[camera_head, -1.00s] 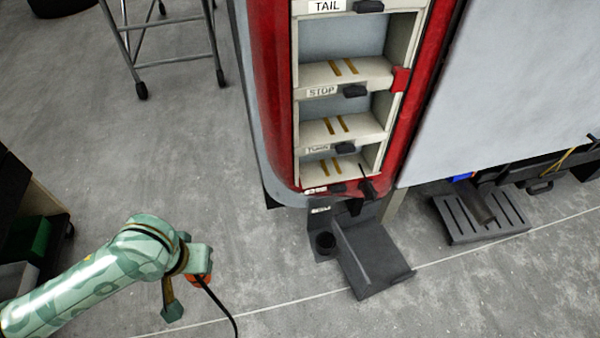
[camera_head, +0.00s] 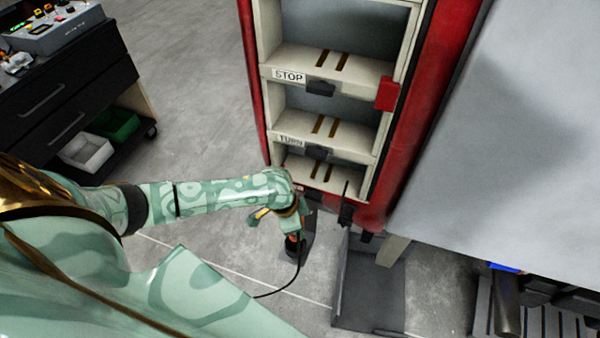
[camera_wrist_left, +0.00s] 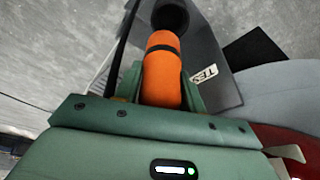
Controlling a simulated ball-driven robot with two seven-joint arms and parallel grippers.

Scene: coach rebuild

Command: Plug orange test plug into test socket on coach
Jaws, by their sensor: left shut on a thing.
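The orange test plug (camera_wrist_left: 162,80), with a black band near its far end, is held between the fingers of my left gripper (camera_wrist_left: 160,92). In the head view the left gripper (camera_head: 290,222) is low at the coach's corner, with the plug (camera_head: 293,238) partly hidden and a black cable trailing from it. The test socket (camera_wrist_left: 170,15) is a dark round cup on a grey bracket with a partly covered label. It lies just beyond the plug's far end and roughly in line with it. I cannot tell whether they touch. My right gripper is not in view.
The red coach corner (camera_head: 430,110) has open shelves labelled STOP and TURN above the gripper. A dark step (camera_head: 370,285) sits right of the socket. A dark workbench (camera_head: 65,95) with bins stands at the left. Grey floor is clear between.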

